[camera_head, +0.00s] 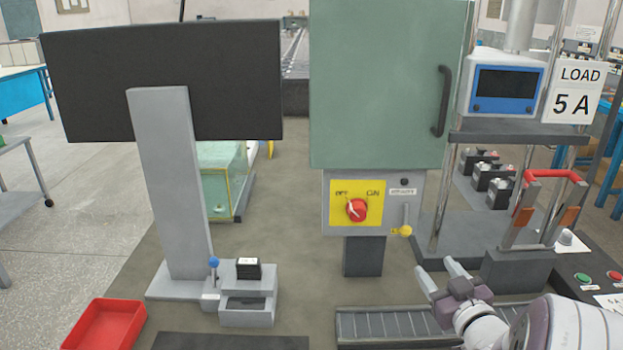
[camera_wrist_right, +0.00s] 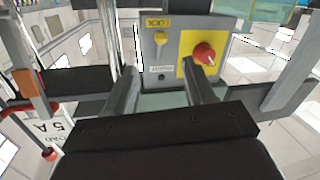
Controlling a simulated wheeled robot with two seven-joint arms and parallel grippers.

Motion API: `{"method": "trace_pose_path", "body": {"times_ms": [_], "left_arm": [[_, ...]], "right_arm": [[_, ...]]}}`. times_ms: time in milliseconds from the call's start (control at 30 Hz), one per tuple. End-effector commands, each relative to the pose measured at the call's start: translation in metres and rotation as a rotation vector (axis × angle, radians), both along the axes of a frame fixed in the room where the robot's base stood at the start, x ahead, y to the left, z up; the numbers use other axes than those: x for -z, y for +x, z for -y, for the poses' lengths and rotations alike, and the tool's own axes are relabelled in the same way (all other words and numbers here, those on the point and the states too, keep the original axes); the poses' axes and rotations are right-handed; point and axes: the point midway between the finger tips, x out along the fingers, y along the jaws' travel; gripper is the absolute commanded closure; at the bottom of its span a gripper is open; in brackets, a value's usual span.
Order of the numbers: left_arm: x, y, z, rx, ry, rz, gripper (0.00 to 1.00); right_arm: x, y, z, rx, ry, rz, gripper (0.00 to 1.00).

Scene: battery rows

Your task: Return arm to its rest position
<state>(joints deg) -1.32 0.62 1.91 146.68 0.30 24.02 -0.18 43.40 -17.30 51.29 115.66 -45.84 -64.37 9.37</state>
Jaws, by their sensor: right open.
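My right gripper (camera_head: 437,274) is at the lower right of the head view, open and empty, above the back right part of a grey ribbed roller strip. Its two fingers point up and away from me. In the right wrist view the open fingers (camera_wrist_right: 165,88) point toward a grey switch box (camera_wrist_right: 218,45) with a red rotary knob on a yellow plate. In the head view the switch box (camera_head: 332,205) hangs below a green cabinet, with its red knob (camera_head: 357,209). The fingers are apart from the box. My left gripper is not in view.
A load stand with a red-handled frame (camera_head: 552,174) and a "LOAD 5 A" sign (camera_head: 574,92) stands close right of the gripper. A black monitor (camera_head: 90,80), a grey fixture holding a black block (camera_head: 248,268) and a red tray (camera_head: 128,325) are at left. The centre table is clear.

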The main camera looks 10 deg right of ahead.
Motion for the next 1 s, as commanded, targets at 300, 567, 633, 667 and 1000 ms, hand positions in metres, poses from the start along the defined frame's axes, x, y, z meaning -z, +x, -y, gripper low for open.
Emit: {"method": "trace_pose_path", "body": {"times_ms": [300, 567, 633, 667, 1000], "left_arm": [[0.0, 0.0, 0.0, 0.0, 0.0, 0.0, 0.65], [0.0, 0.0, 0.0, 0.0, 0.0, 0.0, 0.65], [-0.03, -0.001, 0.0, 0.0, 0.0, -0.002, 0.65], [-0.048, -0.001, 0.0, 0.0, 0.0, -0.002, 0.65], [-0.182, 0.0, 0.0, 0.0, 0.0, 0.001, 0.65]], "right_arm": [[0.092, -0.014, -0.074, 0.131, 0.107, -0.682, 0.46], [0.138, -0.126, -0.171, 0.096, 0.178, -1.318, 0.46], [0.108, -0.143, -0.183, 0.084, 0.186, -1.397, 0.46], [0.09, -0.142, -0.181, 0.087, 0.188, -1.393, 0.46], [-0.043, -0.141, -0.18, 0.091, 0.188, -1.39, 0.46]]}}
